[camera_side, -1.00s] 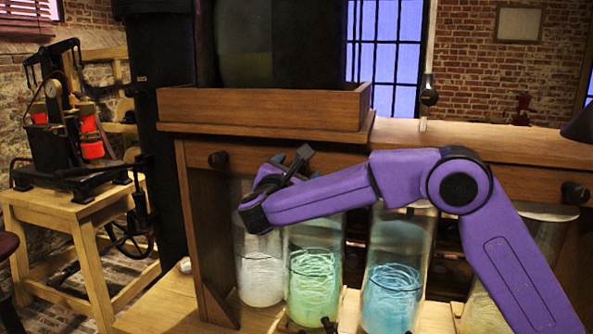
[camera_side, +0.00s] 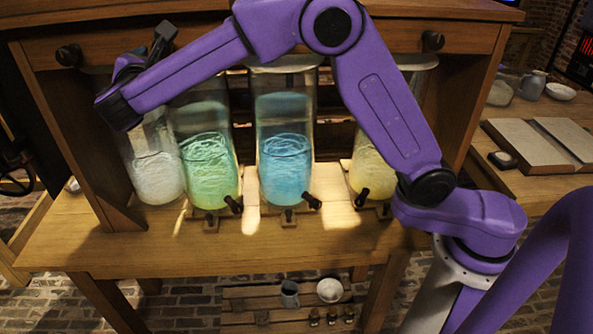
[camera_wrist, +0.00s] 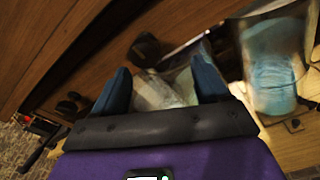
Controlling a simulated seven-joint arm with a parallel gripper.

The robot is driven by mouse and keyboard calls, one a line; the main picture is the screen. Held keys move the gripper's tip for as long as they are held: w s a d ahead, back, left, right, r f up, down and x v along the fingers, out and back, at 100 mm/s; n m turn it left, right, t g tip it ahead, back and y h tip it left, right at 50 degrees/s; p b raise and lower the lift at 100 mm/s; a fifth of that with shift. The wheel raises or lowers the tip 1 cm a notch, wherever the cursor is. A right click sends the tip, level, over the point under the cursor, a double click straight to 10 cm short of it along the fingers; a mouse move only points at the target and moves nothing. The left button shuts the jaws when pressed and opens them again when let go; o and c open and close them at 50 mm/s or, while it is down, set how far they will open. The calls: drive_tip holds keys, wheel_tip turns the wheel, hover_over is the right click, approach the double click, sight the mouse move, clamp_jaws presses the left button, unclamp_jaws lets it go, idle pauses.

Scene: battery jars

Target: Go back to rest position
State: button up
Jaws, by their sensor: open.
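My gripper (camera_wrist: 160,82) shows in the wrist view with its two dark blue fingers wide apart and nothing held between them. A pale glassy shape, perhaps a jar, shows beyond the fingers, apparently not gripped. In the side view the end of my arm is at the upper left, in front of the top of the white jar (camera_side: 158,180), and its fingers are mostly hidden. The green jar (camera_side: 210,170), blue jar (camera_side: 286,170) and yellow jar (camera_side: 368,180) stand upright to the right. My forearm and upper arm cover parts of the jars.
The jars stand under the wooden cabinet's beam (camera_side: 220,35), which has round dark knobs. Small dark taps (camera_side: 312,201) stick out in front. An open book (camera_side: 540,142) lies on the right-hand table. A lower shelf holds a mug (camera_side: 289,294) and a bowl (camera_side: 330,290). The bench front is clear.

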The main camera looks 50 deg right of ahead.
drive_tip(key=s+d+f+m+g+y, duration=0.3)
drive_tip(key=s+d+f+g+y, duration=0.1)
drive_tip(key=s, duration=0.9)
drive_tip(key=s+d+f+m+g+y, duration=0.3)
drive_tip(key=s+d+f, duration=0.4)
drive_tip(key=s, duration=0.6)
drive_tip(key=s+d+f+m+g+y, duration=0.3)
drive_tip(key=s+d+f+g+y, duration=0.2)
drive_tip(key=s, duration=0.9)
drive_tip(key=shift+d+f+m, duration=0.3)
drive_tip(key=shift+d+f, duration=0.05)
drive_tip(key=shift+f, duration=0.3)
